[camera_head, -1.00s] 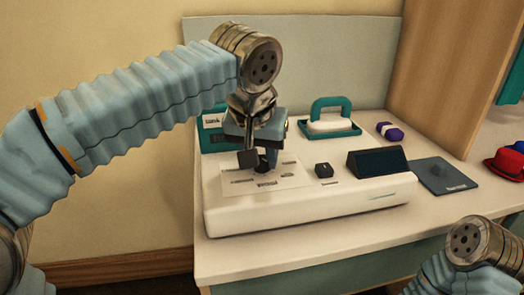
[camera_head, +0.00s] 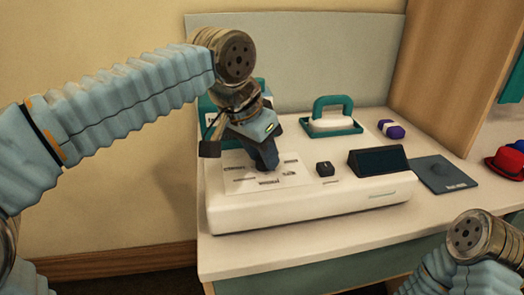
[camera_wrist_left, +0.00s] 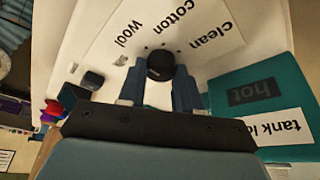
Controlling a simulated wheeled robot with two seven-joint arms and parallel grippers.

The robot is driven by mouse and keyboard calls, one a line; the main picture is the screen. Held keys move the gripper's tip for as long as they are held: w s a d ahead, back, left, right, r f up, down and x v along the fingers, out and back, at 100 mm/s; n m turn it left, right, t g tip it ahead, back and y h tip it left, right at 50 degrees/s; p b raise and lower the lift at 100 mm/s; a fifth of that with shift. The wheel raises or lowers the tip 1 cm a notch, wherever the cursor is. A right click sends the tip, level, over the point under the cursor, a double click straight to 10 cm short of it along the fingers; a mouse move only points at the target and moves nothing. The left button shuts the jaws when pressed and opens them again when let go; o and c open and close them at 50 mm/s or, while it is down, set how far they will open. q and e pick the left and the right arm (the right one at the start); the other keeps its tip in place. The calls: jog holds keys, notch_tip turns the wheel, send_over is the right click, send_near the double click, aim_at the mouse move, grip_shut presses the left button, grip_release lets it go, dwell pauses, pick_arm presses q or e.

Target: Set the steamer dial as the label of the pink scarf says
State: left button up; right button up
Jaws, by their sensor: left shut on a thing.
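The white steamer unit (camera_head: 300,215) stands on the table, with a pale dial plate (camera_head: 297,178) on its top. My left gripper (camera_head: 267,165) points down onto this plate. In the left wrist view its two fingers are shut on the round black dial (camera_wrist_left: 160,65). Around it the plate (camera_wrist_left: 195,45) reads "Wool", "cotton" and "clean". Which word the dial points at I cannot tell. The fingers hide the dial in the head view. My right arm (camera_head: 468,240) shows at the lower right, its jaws out of frame. I see no pink scarf.
A black knob (camera_head: 325,169) and dark slanted screen (camera_head: 378,162) sit on the unit. A teal-handled thing (camera_head: 332,106), a purple roll (camera_head: 391,130), a dark pad (camera_head: 443,176) and a red hat (camera_head: 508,163) lie around. A teal panel (camera_wrist_left: 225,85) reads "hot".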

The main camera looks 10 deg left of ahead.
pick_arm(q)
jog(key=o, duration=1)
jog(key=shift+o, duration=0.2)
jog(key=shift+r, duration=0.1)
jog(key=v, duration=1.3)
jog(key=shift+s+r, duration=0.15)
jog(key=shift+r, duration=0.15)
